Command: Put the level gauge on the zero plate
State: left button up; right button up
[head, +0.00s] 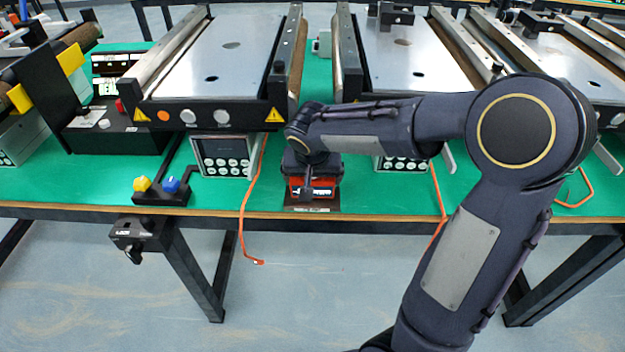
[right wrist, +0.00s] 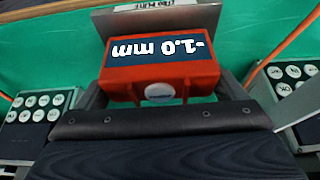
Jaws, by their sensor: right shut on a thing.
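The level gauge (head: 312,187) is a red block. In the right wrist view the gauge (right wrist: 160,72) shows a dark display reading "-1.0 mm", upside down there. My right gripper (right wrist: 160,92) is shut on it, one finger on each side. The zero plate (head: 312,209) is a small grey metal plate at the table's front edge. In the right wrist view part of the plate (right wrist: 110,22) and its label show beyond the gauge. The gauge is over or on the plate; I cannot tell whether they touch. My left gripper is not in view.
Mini conveyors (head: 215,60) stand along the back of the green table (head: 225,200). A keypad box (head: 225,157) is left of the gauge, another (head: 388,164) right. An orange cable (head: 244,215) hangs over the front edge. Yellow and blue knobs (head: 171,184) stand at left.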

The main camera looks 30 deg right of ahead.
jog(key=shift+f, duration=0.45)
jog(key=shift+f+b, duration=0.2)
jog(key=shift+b, duration=0.1)
jog(key=o, duration=0.9)
jog(key=shift+c, duration=0.2)
jog(key=shift+r, duration=0.15)
